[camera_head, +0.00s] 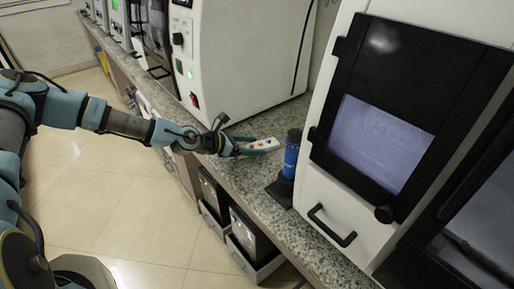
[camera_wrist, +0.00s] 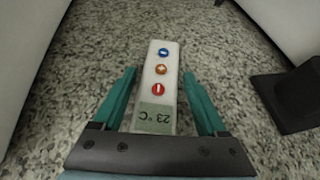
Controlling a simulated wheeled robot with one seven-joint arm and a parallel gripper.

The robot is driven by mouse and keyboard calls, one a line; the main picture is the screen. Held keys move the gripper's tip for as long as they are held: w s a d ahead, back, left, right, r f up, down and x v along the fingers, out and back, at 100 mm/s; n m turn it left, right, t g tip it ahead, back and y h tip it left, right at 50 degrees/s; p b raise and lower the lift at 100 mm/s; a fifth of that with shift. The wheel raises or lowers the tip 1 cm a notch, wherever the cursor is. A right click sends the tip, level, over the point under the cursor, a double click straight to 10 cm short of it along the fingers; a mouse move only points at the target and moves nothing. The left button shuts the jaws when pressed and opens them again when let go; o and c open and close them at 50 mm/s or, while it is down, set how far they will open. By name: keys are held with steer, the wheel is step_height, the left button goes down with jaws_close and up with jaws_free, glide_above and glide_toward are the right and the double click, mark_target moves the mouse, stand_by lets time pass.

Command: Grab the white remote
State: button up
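The white remote (camera_wrist: 168,66) has blue, orange and red buttons and a small display reading 23 °C. In the wrist view it lies between the two teal fingers of my gripper (camera_wrist: 158,90), with a gap visible on each side. The far end of the remote reaches past the fingertips. In the head view the remote (camera_head: 260,145) shows at the end of my gripper (camera_head: 258,146), over the granite counter. I cannot tell whether it rests on the counter.
A blue cylinder in a black stand (camera_head: 290,158) stands just right of the remote; its black base (camera_wrist: 290,96) shows in the wrist view. A white machine (camera_head: 245,60) is behind, and a white cabinet with a dark window (camera_head: 330,205) is at right. The granite counter (camera_head: 243,178) has a front edge.

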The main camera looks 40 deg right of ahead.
jaws_close()
stand_by(0.4)
steer(key=shift+r, duration=0.1)
